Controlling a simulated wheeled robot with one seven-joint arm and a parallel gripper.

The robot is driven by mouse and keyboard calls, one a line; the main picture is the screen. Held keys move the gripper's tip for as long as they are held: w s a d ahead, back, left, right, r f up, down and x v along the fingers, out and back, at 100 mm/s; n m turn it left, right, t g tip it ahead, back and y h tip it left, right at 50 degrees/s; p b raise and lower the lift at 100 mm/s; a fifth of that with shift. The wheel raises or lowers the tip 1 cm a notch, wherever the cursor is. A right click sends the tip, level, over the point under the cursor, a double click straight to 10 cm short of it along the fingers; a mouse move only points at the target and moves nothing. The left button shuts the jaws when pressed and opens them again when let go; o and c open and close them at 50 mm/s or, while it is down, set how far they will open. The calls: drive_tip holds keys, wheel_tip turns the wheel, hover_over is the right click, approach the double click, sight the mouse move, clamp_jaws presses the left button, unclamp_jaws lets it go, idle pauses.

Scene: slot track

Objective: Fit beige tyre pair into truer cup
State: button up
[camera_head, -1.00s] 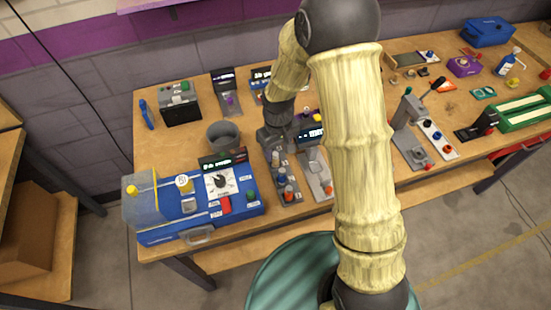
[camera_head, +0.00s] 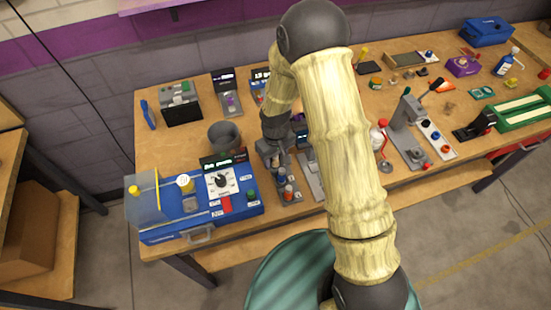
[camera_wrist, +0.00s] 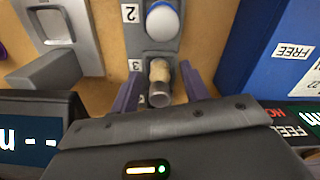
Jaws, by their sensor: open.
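The beige tyre pair (camera_wrist: 160,72) stands in the strip's place marked 3, between the two spread fingers of my gripper (camera_wrist: 161,88). Clear gaps show on both sides, so the jaws are open and not closed on it. In the head view my gripper (camera_head: 276,160) is low over the far end of the slotted strip and hides the beige pair. The blue truer machine (camera_head: 228,206) stands left of the strip, with a dial and a red switch. I cannot tell for sure which part of it is the cup.
A white-and-blue piece (camera_wrist: 162,20) sits in place 2 of the strip, close to my gripper. Orange and blue pieces (camera_head: 288,190) stand nearer the front. A grey bin (camera_head: 224,136) is behind the truer. A dark display box (camera_wrist: 35,130) is close on the left in the wrist view.

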idle(0.3)
clamp_jaws()
drive_tip(key=shift+r, duration=0.1)
wheel_tip(320, 180, up, 10)
drive_tip(key=shift+f+b, duration=0.1)
drive_tip(key=shift+b, duration=0.5)
idle(0.4)
